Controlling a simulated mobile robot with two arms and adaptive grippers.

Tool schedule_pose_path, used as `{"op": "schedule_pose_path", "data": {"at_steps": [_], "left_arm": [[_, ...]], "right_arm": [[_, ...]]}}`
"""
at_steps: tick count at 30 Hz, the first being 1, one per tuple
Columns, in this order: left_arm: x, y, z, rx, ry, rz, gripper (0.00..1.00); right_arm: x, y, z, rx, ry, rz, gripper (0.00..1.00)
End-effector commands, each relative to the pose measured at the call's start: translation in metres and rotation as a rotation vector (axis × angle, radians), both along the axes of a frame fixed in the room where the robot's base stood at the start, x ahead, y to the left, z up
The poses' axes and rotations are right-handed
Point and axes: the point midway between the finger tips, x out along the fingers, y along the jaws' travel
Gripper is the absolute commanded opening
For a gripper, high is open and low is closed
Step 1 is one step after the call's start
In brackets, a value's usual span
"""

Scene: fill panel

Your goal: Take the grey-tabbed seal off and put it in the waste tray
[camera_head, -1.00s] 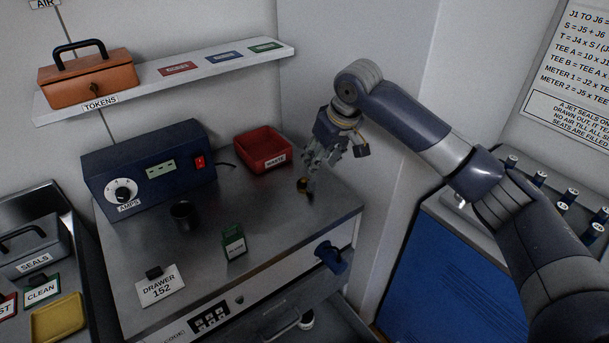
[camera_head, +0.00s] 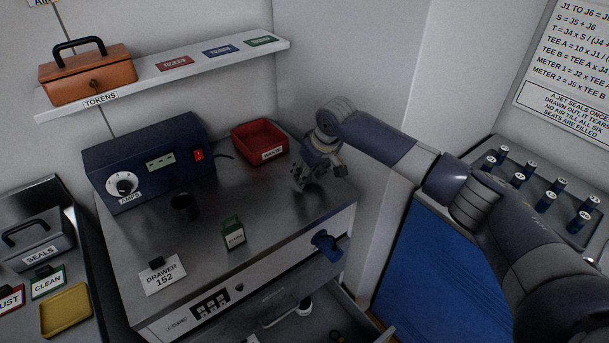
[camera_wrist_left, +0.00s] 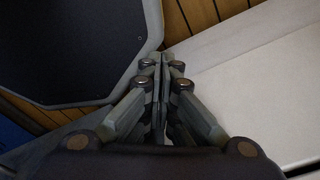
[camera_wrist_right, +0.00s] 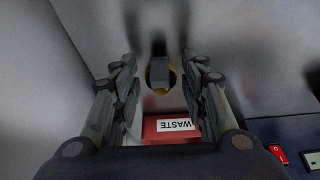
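In the right wrist view a small grey tab (camera_wrist_right: 161,76) stands in front of a brass-yellow ring (camera_wrist_right: 149,84) on the metal bench top. My right gripper (camera_wrist_right: 160,62) is open, with its fingers on either side of the tab and no visible grip on it. In the head view my right gripper (camera_head: 302,184) is low over the bench's right side and hides the seal. The red waste tray (camera_head: 277,155) sits just behind and left of it; its labelled front (camera_wrist_right: 152,137) also shows in the right wrist view. My left gripper (camera_wrist_left: 160,62) is shut and empty, outside the head view.
A blue amps box (camera_head: 150,165), a dark cup (camera_head: 185,205) and a small green labelled block (camera_head: 233,236) stand left of the right gripper. An open drawer (camera_head: 350,325) is below the bench front. A blue knob (camera_head: 326,244) sticks out there.

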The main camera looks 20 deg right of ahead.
Motion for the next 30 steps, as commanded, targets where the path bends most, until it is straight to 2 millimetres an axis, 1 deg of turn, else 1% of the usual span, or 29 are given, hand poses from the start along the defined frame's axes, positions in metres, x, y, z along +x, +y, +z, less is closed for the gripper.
{"op": "schedule_pose_path", "data": {"at_steps": [1,2,3,5,6,7,20,26,29,30], "left_arm": [[0.0,0.0,0.0,0.0,0.0,0.0,0.0],[0.0,0.0,0.0,0.0,0.0,0.0,0.0],[0.0,0.0,0.0,0.0,0.0,0.0,0.0],[0.0,0.0,0.0,0.0,0.0,0.0,0.0],[0.0,0.0,0.0,0.0,0.0,0.0,0.0],[0.0,0.0,0.0,0.0,0.0,0.0,0.0],[0.0,0.0,-0.001,0.0,-0.001,0.0,0.0],[0.0,0.0,-0.008,0.0,-0.001,0.001,0.0],[0.0,0.0,-0.015,0.0,-0.001,0.001,0.0],[0.0,0.0,-0.014,0.0,0.0,0.001,0.0]], "right_arm": [[0.0,0.0,0.0,0.0,0.0,0.0,0.4],[0.0,0.0,0.0,0.0,0.0,0.0,0.38],[0.0,0.0,0.0,0.0,0.0,0.0,0.29],[0.0,0.0,0.0,0.0,0.0,0.0,0.15],[0.0,0.0,0.0,0.0,0.0,0.0,0.06],[0.0,0.0,0.0,0.0,0.0,0.0,0.0],[0.0,0.0,0.003,0.0,-0.001,0.0,0.0],[0.001,0.0,0.02,0.002,-0.005,0.0,0.0],[0.001,0.001,0.038,0.002,-0.006,0.0,0.0],[-0.006,0.0,0.035,0.001,0.0,0.001,0.0]]}}
